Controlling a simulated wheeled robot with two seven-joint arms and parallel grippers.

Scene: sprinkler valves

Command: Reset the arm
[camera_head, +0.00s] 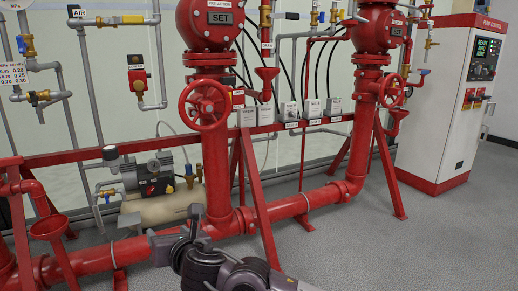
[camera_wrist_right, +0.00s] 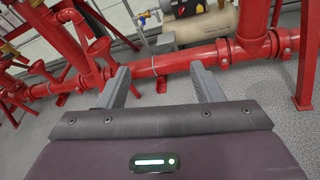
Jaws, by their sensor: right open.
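My right arm comes in at the bottom of the head view, with the right gripper (camera_head: 177,226) in front of the low red pipe. In the right wrist view the two grey fingers of this gripper (camera_wrist_right: 160,69) stand wide apart with nothing between them. The low red pipe (camera_wrist_right: 152,67) shows beyond the fingertips; I cannot tell the exact gap to it. My left arm and gripper are not in view.
Red valve risers with a handwheel (camera_head: 205,104) stand behind. A red funnel drain (camera_head: 49,227) is at left, a compressor (camera_head: 152,180) behind the pipe. A white pump control cabinet (camera_head: 446,105) stands at right. The grey floor (camera_head: 400,245) at front right is clear.

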